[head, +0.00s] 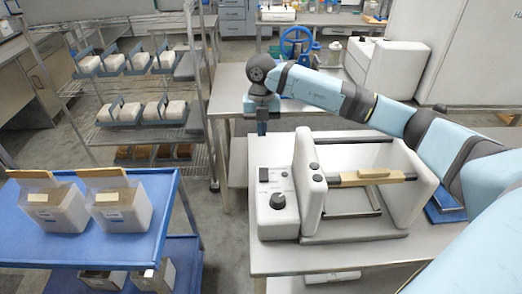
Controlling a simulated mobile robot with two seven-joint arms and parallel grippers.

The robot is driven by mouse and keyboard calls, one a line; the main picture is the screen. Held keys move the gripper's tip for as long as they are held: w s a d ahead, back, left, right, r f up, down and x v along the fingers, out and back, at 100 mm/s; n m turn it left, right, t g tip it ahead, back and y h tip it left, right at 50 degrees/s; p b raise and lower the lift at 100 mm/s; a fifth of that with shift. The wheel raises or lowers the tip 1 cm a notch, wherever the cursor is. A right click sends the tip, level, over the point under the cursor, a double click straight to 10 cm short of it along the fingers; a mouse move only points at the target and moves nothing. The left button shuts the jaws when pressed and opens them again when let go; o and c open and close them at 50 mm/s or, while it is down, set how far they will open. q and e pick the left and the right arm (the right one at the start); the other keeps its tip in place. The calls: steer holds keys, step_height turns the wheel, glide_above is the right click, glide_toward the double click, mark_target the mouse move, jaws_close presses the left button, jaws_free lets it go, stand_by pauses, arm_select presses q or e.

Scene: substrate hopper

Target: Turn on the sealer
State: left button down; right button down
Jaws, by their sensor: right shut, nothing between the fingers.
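The sealer (275,212) is a white machine on the metal table. Its left end block has a dark switch (264,174) on top, a large black knob (278,201) in front of it, and small controls beside them. A wooden-handled bar (372,178) spans its frame. My right gripper (262,130) points down at the end of my blue arm, behind and above the dark switch in the picture. It is shut and empty, and appears apart from the sealer. The switch's position is too small to tell. My left gripper is not in view.
A blue cart (40,250) with two boxed bags (122,205) stands at the left. Behind it is a wire rack (105,140) with several white bags. A white machine (388,68) stands on the table behind my right arm. Floor shows between cart and table.

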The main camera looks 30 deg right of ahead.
steer(key=p, duration=0.2)
glide_above(261, 171)
steer(key=f, duration=0.9)
steer(key=shift+s+a+f, duration=0.1)
steer(key=shift+s+f, duration=0.2)
steer(key=f, duration=0.2)
steer(key=w+f+p, duration=0.1)
steer(key=shift+w+d, duration=0.1)
steer(key=shift+d, duration=0.2)
steer(key=shift+w+d+f, duration=0.1)
steer(key=shift+f, duration=0.25)
steer(key=shift+w+d+f+g+y+b, duration=0.15)
steer(key=shift+w+f+g+y+b, duration=0.2)
steer(key=shift+f+g+b, duration=0.35)
steer(key=shift+r, duration=0.1)
steer(key=shift+s+a+r+p, duration=0.2)
steer(key=shift+s+r+p, duration=0.2)
steer(key=shift+p, duration=0.3)
steer(key=shift+s+a, duration=0.1)
steer(key=shift+s, duration=0.15)
